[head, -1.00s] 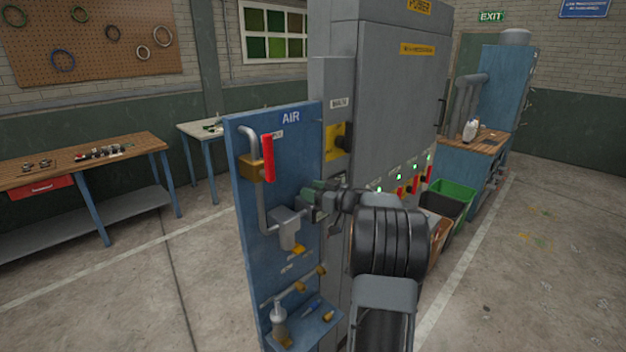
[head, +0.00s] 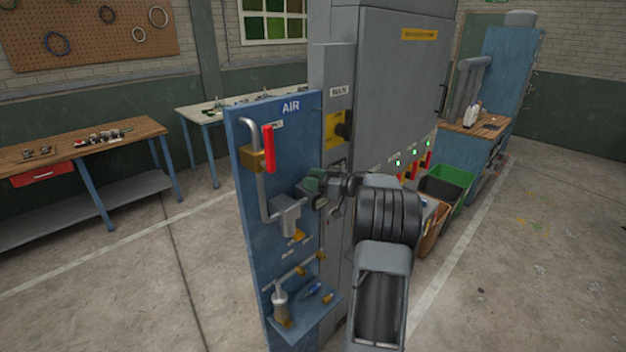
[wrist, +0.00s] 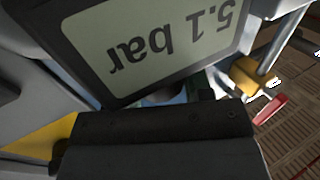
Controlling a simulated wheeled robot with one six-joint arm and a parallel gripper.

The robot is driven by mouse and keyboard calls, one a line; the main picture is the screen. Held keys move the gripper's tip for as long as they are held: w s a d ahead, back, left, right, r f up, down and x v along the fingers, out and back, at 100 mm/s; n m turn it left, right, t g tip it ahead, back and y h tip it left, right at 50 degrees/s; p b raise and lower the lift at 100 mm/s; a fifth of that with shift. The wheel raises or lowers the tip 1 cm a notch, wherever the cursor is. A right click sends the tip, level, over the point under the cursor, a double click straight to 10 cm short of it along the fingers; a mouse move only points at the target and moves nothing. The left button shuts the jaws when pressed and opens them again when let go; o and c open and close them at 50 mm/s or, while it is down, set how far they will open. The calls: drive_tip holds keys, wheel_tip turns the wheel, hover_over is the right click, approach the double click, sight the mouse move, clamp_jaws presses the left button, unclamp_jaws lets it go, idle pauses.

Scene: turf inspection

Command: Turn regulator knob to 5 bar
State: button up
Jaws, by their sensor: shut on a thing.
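The regulator (head: 287,215) is a grey block on the pipework of the blue AIR panel (head: 245,125) in the head view. My gripper (head: 312,196) is at its upper right side, shut on the regulator knob. The knob is mostly hidden behind the fingers. In the wrist view my dark gripper (wrist: 160,125) fills the lower middle. Just above it, a pressure display (wrist: 170,40) appears upside down and reads 5.1 bar.
A red valve handle (head: 269,148) hangs above the regulator. A small shelf (head: 305,318) with a bottle and tools juts out below. The grey power cabinet (head: 385,95) stands close on the right. Open floor lies to the left, before the workbench (head: 90,145).

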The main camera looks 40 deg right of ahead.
drive_tip(key=o, duration=0.9)
drive_tip(key=shift+s+d+f, duration=0.1)
drive_tip(key=shift+s+d, duration=0.25)
drive_tip(key=shift+s, duration=0.05)
drive_tip(key=b+v, duration=0.4)
drive_tip(key=v, duration=0.8)
drive_tip(key=shift+s+d, duration=0.2)
drive_tip(key=shift+s, duration=0.15)
